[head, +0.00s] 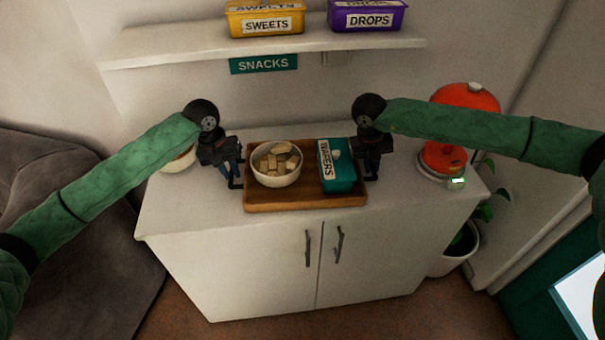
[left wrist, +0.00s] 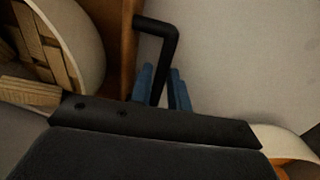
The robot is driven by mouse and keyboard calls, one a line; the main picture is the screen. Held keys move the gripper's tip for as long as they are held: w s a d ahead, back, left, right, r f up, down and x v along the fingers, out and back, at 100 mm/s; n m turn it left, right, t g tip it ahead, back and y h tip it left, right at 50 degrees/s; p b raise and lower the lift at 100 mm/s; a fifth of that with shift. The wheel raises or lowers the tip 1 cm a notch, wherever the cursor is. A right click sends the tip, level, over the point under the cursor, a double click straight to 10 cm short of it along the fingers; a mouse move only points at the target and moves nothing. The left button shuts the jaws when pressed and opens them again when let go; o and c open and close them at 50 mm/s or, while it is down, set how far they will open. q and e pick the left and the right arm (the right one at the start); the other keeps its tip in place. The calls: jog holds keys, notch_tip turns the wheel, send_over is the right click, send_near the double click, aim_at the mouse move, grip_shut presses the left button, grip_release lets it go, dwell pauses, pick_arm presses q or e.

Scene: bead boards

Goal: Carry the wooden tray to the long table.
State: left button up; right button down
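The wooden tray (head: 300,204) rests on the white cabinet top. It holds a white bowl (head: 277,180) of pale wafer pieces and a teal box (head: 338,182) labelled WAFERS. My left gripper (head: 232,178) is at the tray's left end. The long table is not in view.
A shelf (head: 200,43) above holds a yellow SWEETS box (head: 265,18) and a purple DROPS box (head: 366,16). A red scale-like object (head: 443,157) stands right on the cabinet (head: 260,255). A white bowl (head: 180,161) is behind my left gripper. A potted plant (head: 462,245) stands at the right.

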pick_arm(q)
grip_shut()
jog(key=shift+r, duration=0.2)
pick_arm(e)
jog(key=shift+w+r, duration=0.1)
jog(key=shift+r, duration=0.05)
